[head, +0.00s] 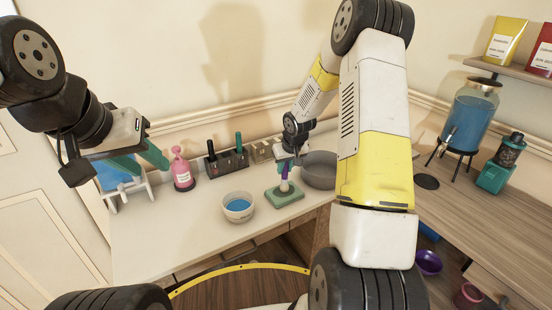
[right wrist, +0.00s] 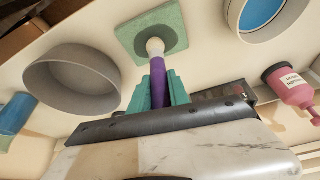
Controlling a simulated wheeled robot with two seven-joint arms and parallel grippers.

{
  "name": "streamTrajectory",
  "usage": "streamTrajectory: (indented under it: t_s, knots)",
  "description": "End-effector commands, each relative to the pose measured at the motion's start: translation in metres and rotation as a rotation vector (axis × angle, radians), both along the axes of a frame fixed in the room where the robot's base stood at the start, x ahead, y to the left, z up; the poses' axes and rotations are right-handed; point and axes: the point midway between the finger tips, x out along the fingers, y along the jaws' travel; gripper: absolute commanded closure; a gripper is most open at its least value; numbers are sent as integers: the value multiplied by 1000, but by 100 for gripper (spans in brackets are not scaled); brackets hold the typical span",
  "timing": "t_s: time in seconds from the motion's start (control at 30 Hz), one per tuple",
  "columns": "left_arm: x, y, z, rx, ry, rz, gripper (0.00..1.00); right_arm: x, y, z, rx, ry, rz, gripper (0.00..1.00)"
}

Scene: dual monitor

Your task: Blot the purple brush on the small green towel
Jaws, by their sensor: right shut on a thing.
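The purple brush (head: 284,173) is upright in my right gripper (head: 287,163), which is shut on its handle. In the right wrist view the brush (right wrist: 158,76) points away from the gripper (right wrist: 160,88), its pale tip over the middle of the green towel. The small green towel (head: 285,199) lies flat on the white table; it also shows in the right wrist view (right wrist: 135,31). The brush tip appears to meet the towel, but I cannot tell whether it presses on it. My left gripper (head: 115,165) is in the air at the left, its green fingers apart and empty.
A white bowl of blue liquid (head: 238,207) stands left of the towel. A grey bowl (head: 319,170) is close on its right. A wooden counter (head: 470,205) is at the right.

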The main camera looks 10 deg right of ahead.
Motion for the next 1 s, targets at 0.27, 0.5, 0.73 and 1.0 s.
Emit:
streamTrajectory:
  t_s: [0.27, 0.5, 0.73, 1.0]
  knots:
    - [0, 0, 0, 0, 0, 0, 60, 1, 0, 22, 1, -3, 0, 100]
    - [0, 0, 0, 0, 0, 0, 60, 0, -1, 41, 0, -2, -1, 100]
    - [0, 0, 0, 0, 0, 0, 60, 1, 0, 60, 0, -3, -1, 100]
    - [0, 0, 0, 0, 0, 0, 60, 0, 0, 69, 0, -1, 0, 100]
